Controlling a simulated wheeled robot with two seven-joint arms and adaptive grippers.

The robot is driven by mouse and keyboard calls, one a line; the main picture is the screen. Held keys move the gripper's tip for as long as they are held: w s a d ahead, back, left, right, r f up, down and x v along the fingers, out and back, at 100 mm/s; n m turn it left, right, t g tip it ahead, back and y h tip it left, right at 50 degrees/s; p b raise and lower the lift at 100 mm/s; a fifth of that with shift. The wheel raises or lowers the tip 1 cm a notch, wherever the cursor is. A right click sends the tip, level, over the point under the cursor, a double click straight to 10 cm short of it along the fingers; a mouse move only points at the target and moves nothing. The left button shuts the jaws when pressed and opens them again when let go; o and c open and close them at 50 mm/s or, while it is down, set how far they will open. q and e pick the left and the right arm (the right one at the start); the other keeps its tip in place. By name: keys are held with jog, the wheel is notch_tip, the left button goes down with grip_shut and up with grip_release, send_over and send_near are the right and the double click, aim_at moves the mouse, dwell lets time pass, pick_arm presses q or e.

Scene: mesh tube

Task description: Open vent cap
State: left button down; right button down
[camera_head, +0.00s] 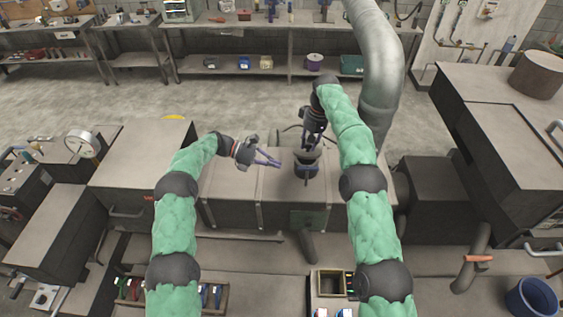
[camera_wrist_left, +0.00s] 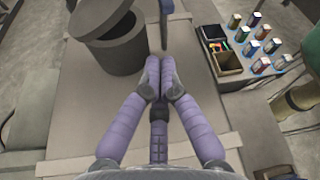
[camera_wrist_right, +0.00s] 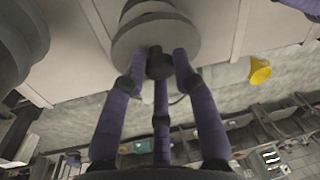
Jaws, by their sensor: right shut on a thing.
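The vent is a short dark cylinder (camera_head: 306,173) standing on the long grey bench-like box; it also shows in the left wrist view (camera_wrist_left: 112,56). Its round cap (camera_wrist_left: 98,17) sits tilted or raised off the rim, with part of the dark opening showing. My right gripper (camera_head: 312,142) is above the vent. In the right wrist view its fingers (camera_wrist_right: 160,66) are closed around the dark knob on the grey disc-shaped cap (camera_wrist_right: 152,36). My left gripper (camera_head: 277,163) is left of the vent, apart from it. Its fingertips (camera_wrist_left: 159,68) are together, with nothing between them.
A thick grey pipe (camera_head: 383,75) rises behind my right arm. A box of small items (camera_head: 333,283) is at the front, and a blue bucket (camera_head: 532,298) at lower right. A pressure gauge (camera_head: 82,144) stands at left. The box top (camera_head: 232,188) left of the vent is clear.

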pick_arm(q)
jog(key=x, duration=0.8)
pick_arm(e)
jog(key=shift+a+f, duration=0.1)
jog(key=shift+f, duration=0.05)
pick_arm(q)
jog(key=shift+w+d+r, duration=0.15)
jog(key=shift+w+r, duration=0.1)
jog(key=shift+r, duration=0.3)
jog(key=shift+w+d+r, duration=0.1)
jog(key=shift+w+r, duration=0.2)
jog(key=shift+r, duration=0.3)
jog(key=shift+w+r, duration=0.25)
jog(key=shift+r, duration=0.4)
